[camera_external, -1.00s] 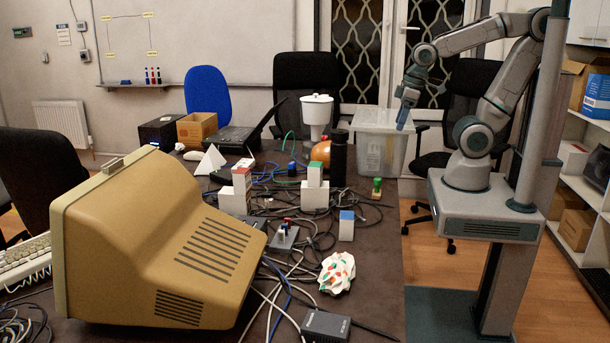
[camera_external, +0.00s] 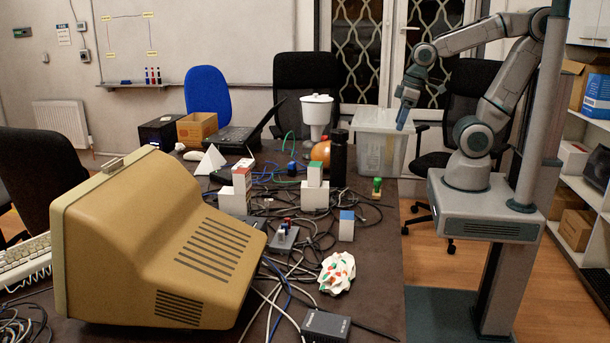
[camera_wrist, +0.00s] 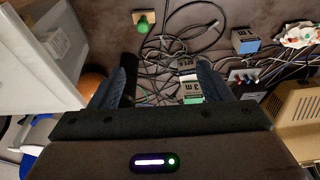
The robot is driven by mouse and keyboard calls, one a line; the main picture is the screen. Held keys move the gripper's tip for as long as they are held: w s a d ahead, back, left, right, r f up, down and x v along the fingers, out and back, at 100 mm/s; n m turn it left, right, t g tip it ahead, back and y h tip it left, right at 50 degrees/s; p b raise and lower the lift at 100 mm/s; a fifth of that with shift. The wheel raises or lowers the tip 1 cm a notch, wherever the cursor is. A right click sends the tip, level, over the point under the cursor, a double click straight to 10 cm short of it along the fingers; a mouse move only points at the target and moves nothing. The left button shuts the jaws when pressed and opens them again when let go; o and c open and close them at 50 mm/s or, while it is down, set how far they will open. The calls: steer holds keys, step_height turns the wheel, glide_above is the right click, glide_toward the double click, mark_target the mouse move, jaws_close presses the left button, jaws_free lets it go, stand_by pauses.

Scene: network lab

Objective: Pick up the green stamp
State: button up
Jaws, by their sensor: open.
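The green stamp (camera_external: 377,187) is small, with a green handle, and stands near the right edge of the dark table. In the wrist view the green stamp (camera_wrist: 143,24) shows near the top, its green knob over a light wooden base. My gripper (camera_external: 402,122) hangs above and to the right of the stamp in the external view, near the clear bin. In the wrist view my gripper (camera_wrist: 163,80) has its fingers wide apart with nothing held, and the stamp lies beyond the fingertips. Nothing covers the stamp.
Black cables (camera_external: 300,236) run close to the stamp. A tall dark cylinder (camera_external: 338,160) and white blocks (camera_external: 315,196) stand to its left. A clear plastic bin (camera_external: 374,145) is behind it. A beige monitor (camera_external: 150,240) fills the left foreground.

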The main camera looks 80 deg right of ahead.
steer(key=c, duration=0.4)
steer(key=m+g+b, duration=0.3)
steer(key=m+b, duration=1.3)
steer(key=b, duration=0.4)
glide_above(377, 187)
steer(key=f, duration=1.3)
steer(key=shift+s+d, duration=0.15)
steer(key=shift+d, duration=0.1)
steer(key=shift+m, duration=0.3)
step_height(377, 187, down, 8)
steer(key=shift+f+b, duration=0.2)
steer(key=shift+b, duration=0.85)
steer(key=shift+d+f+b, duration=0.2)
steer(key=shift+f+b, duration=0.75)
steer(key=shift+f, duration=1.65)
